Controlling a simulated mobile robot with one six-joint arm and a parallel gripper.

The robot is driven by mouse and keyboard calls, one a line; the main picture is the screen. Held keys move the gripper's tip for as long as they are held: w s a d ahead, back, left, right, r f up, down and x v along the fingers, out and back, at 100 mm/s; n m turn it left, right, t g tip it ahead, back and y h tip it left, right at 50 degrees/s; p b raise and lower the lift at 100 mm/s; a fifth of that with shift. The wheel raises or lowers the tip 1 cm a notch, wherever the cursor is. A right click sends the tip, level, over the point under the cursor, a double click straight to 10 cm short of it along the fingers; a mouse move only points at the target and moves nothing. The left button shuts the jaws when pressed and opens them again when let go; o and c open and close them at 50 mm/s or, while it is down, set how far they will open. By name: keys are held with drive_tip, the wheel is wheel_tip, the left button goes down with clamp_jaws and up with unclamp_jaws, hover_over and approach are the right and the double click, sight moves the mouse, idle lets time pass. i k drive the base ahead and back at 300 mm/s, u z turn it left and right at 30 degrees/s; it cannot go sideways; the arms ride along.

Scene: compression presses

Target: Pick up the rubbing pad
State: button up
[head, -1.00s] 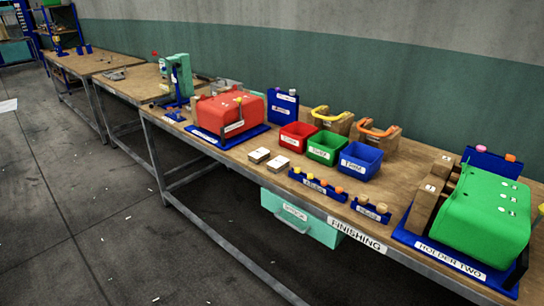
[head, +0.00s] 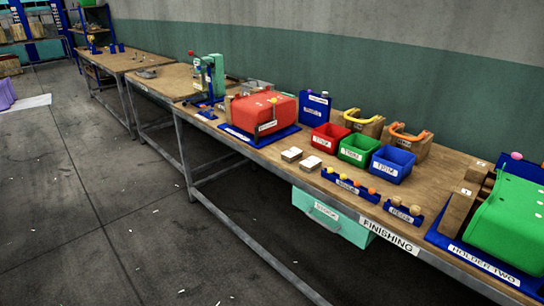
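No thing in the head view carries a readable label for the rubbing pad, so I cannot tell which one it is. Two small pale-topped blocks, a left one (head: 291,154) and a right one (head: 310,163), lie on the finishing bench (head: 272,160) in front of the bins. Behind the bins stand a brown block with a yellow handle (head: 362,116) and another with an orange handle (head: 409,134). My gripper is not in view.
Red (head: 329,137), green (head: 358,150) and blue (head: 392,164) bins stand mid-bench. A red rounded machine cover (head: 262,110) is left, a green one (head: 510,220) right. A teal drawer (head: 330,216) hangs below the bench. The floor (head: 110,200) in front is open.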

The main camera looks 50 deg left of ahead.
sight(291, 155)
drive_tip(key=z, duration=0.7)
drive_tip(key=k, duration=0.15)
drive_tip(key=u, duration=2.7)
drive_tip(key=k, duration=0.95)
drive_tip(key=z, duration=0.15)
drive_tip(key=i, duration=0.8)
